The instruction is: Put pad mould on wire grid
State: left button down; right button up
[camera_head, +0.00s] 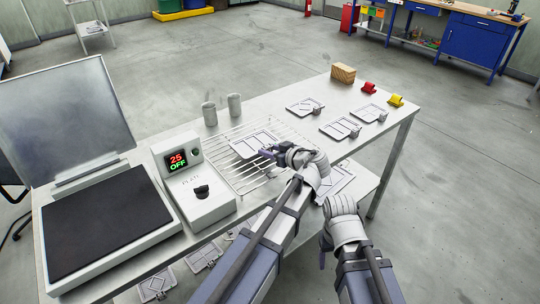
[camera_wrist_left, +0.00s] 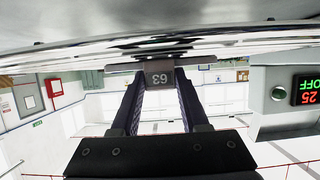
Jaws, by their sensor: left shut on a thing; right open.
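A flat grey mould (camera_head: 253,142) with a few rectangular hollows is at the wire grid (camera_head: 240,175), over its far right part. My left gripper (camera_head: 272,153) is shut on the mould's small block handle, marked 63 (camera_wrist_left: 159,74) in the left wrist view. There the mould is edge-on, low and about level, close to the metal bars; I cannot tell whether it touches them. The grid is partly hidden by the mould and my left arm. My right gripper (camera_head: 324,244) is open and empty, off the table's front edge.
A hot plate (camera_head: 100,225) with raised lid and a control box (camera_head: 195,180) reading 25 OFF stand left of the grid. Two grey cylinders (camera_head: 209,114) stand behind it. More moulds (camera_head: 340,128), a wooden block (camera_head: 343,73) and red and yellow pieces (camera_head: 396,100) lie right.

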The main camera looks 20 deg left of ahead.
pick_arm(q)
jog(key=shift+c, duration=2.1)
grip_release()
